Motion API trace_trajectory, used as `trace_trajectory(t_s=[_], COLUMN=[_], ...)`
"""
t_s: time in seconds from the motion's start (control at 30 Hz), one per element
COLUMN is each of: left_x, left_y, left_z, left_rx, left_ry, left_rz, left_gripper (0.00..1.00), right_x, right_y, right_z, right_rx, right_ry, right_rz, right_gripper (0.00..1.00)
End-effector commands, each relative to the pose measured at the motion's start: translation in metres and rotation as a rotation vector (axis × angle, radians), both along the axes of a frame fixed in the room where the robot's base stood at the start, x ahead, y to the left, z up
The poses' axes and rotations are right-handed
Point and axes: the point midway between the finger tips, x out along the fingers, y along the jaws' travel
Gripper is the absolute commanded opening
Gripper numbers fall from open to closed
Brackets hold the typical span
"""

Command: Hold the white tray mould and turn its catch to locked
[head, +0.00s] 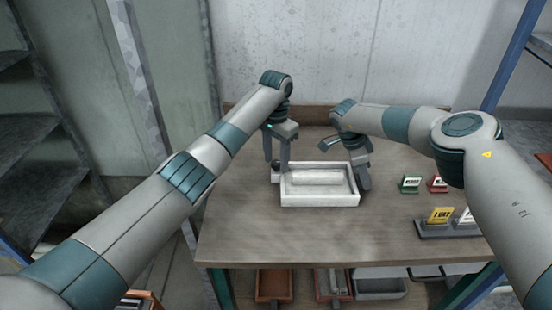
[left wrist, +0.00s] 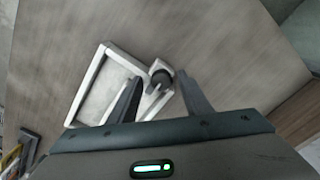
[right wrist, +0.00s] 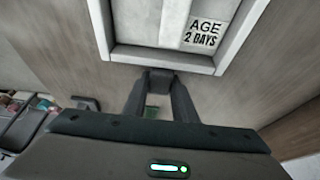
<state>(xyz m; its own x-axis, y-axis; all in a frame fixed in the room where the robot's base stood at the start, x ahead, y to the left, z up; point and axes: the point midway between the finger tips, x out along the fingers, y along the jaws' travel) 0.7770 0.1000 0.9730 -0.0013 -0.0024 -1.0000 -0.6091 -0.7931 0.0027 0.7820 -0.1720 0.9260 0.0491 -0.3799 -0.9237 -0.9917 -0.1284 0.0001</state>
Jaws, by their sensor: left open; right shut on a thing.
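The white tray mould (head: 320,200) lies flat on the table, a raised pale block along its middle. In the right wrist view its rim (right wrist: 165,63) shows beside an "AGE 2 DAYS" label (right wrist: 205,33). My right gripper (right wrist: 160,88) is shut on a dark tab (right wrist: 160,76) on that side; it is at the tray's right end in the head view (head: 362,178). The catch, a dark round knob (left wrist: 161,77) on a pale mount, is at the tray's left end. My left gripper (left wrist: 158,88) is open, a finger either side of the knob; contact is unclear.
Small green (head: 411,184) and red (head: 437,184) signs stand right of the tray. A dark holder (head: 450,231) with a yellow card (head: 440,214) is nearer the front right. Bins (head: 275,285) sit under the table. The table's front left is clear.

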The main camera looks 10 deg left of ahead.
Motion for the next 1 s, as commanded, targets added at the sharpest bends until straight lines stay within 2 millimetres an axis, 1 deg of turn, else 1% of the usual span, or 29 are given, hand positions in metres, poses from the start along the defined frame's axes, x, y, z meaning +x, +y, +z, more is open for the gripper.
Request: trace_trajectory(t_s=[0.17, 0.27, 0.47, 0.7, 0.8, 0.9, 1.0], left_x=[0.000, 0.001, 0.001, 0.001, 0.001, 0.001, 0.001], left_y=[0.000, 0.000, 0.000, 0.000, 0.000, 0.000, 0.000], left_z=[0.006, 0.014, 0.043, 0.086, 0.100, 0.111, 0.117], left_rx=[0.000, 0.000, 0.000, 0.000, -0.001, -0.001, -0.001], left_ry=[-0.001, -0.002, -0.002, -0.002, -0.001, -0.002, 0.001], left_rz=[0.001, 0.001, 0.000, -0.001, -0.001, -0.001, -0.001], left_gripper=[0.45, 0.45, 0.45, 0.45, 0.45, 0.45, 0.45], right_x=[0.000, 0.000, 0.000, 0.000, 0.000, 0.000, 0.000], right_y=[-0.001, -0.001, -0.001, -0.001, -0.001, -0.001, -0.001], right_z=[0.001, 0.001, 0.001, 0.001, 0.001, 0.001, 0.001], right_rx=[0.000, 0.000, 0.000, 0.000, 0.000, 0.000, 0.000], right_ry=[-0.001, -0.001, 0.000, 0.000, 0.000, 0.000, 0.000], right_rz=[-0.002, -0.002, -0.002, -0.002, -0.002, -0.002, -0.002], right_gripper=[0.00, 0.00, 0.00, 0.00, 0.00, 0.00, 0.00])
